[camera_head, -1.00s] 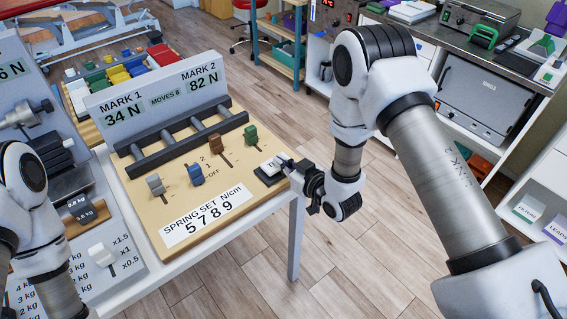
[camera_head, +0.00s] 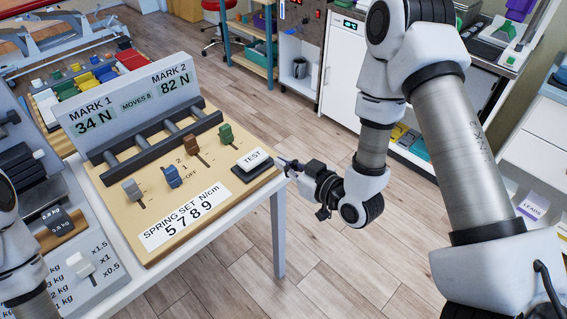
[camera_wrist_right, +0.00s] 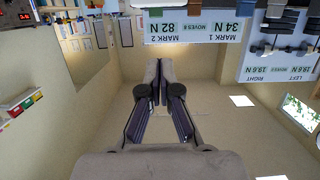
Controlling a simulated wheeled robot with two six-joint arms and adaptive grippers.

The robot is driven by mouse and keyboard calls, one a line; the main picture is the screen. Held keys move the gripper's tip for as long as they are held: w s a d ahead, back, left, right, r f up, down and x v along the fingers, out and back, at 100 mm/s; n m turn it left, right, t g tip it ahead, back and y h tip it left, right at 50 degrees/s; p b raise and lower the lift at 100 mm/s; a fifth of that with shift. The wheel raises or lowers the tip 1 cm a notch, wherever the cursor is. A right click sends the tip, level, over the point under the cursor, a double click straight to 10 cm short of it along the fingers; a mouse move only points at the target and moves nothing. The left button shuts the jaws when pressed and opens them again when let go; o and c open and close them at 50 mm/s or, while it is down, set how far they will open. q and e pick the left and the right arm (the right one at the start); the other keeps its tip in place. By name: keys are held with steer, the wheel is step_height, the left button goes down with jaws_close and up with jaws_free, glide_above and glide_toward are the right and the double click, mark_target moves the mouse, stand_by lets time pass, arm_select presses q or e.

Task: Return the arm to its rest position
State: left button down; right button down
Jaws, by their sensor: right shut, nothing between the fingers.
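My right gripper (camera_head: 284,163) is shut and empty. Its fingertips are just right of the board's right edge, near the white TEST button (camera_head: 252,159) but apart from it. In the right wrist view its two fingers (camera_wrist_right: 159,75) stand close together with nothing between them. My right arm (camera_head: 450,140) reaches in from the right side, bent at the elbow. A part of my left arm (camera_head: 22,250) shows at the left edge; its gripper is out of view.
The spring board (camera_head: 215,185) has several coloured sliders (camera_head: 172,177) and a display panel (camera_head: 135,98) reading 34 N and 82 N. A weight-scale panel (camera_head: 95,262) stands left of it. Cabinets (camera_head: 343,70) stand behind my right arm. The wooden floor (camera_head: 320,262) right of the table is clear.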

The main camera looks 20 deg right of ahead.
steer(key=shift+s+r, duration=0.1)
stand_by(0.3)
steer(key=s+f+g+h, duration=0.1)
steer(key=s+f+g, duration=0.2)
steer(key=s+f, duration=0.35)
steer(key=s+f+g+h, duration=0.1)
steer(key=s+f+g, duration=0.25)
steer(key=f, duration=0.65)
steer(key=s+d+f+m+g+h, duration=0.1)
steer(key=s+f+m+g, duration=0.1)
steer(key=s, duration=0.6)
steer(key=s+d+f+m+g+h, duration=0.2)
steer(key=s+f+g, duration=0.3)
steer(key=s, duration=0.3)
steer(key=shift+d+f+g, duration=0.2)
steer(key=shift+g, duration=0.25)
stand_by(0.7)
